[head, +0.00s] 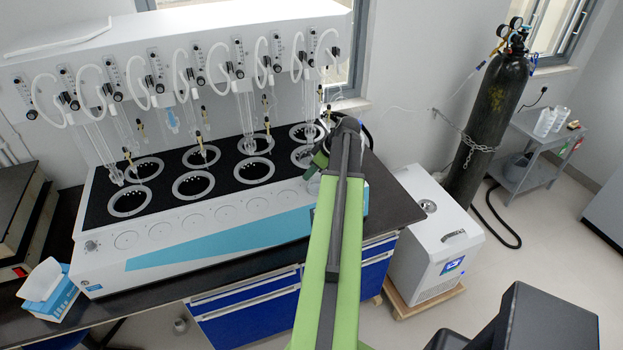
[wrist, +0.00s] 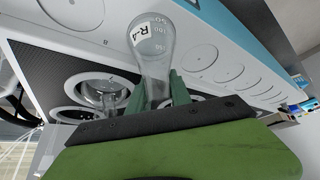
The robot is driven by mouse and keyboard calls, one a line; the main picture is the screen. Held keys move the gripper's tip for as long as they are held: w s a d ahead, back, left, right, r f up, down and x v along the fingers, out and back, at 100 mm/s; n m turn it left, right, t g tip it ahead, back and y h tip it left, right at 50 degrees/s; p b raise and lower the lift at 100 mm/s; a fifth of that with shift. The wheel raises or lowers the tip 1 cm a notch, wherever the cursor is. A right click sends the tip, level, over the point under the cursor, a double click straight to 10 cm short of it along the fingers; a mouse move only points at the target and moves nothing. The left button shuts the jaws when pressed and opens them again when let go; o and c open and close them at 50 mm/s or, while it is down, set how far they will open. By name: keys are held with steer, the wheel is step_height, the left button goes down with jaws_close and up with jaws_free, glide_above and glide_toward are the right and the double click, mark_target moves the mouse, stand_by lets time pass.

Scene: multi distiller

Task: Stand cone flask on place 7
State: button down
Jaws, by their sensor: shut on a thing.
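A clear cone flask (wrist: 154,50) with a white "R-4" label shows in the wrist view. My gripper (wrist: 163,90) is shut on its narrow part, with a green finger on each side. In the head view my gripper (head: 321,157) is over the right end of the distiller, mostly covered by my arm; the flask is hard to make out there. The distiller (head: 150,240) has two rows of round ringed places, such as a front one (head: 194,184) and a back one (head: 255,145).
Glass tubes and hoses hang over the places from the white rear panel (head: 110,50). A blue tissue box (head: 48,290) stands at the left. A white chiller (head: 425,240) and a black gas cylinder (head: 490,110) stand on the right. The bench strip (head: 395,205) beside the distiller is clear.

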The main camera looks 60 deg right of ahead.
steer(key=shift+f, duration=0.2)
steer(key=c, duration=1.2)
jaws_free()
steer(key=shift+r, duration=0.1)
steer(key=shift+o, duration=0.2)
steer(key=shift+r, duration=0.1)
steer(key=shift+s+r+p, duration=0.1)
steer(key=shift+r+p, duration=0.15)
steer(key=shift+p, duration=0.15)
steer(key=p+v, duration=1)
steer(key=v, duration=0.1)
steer(key=shift+s+r, duration=0.2)
steer(key=shift+r, duration=0.05)
steer(key=shift+d, duration=0.1)
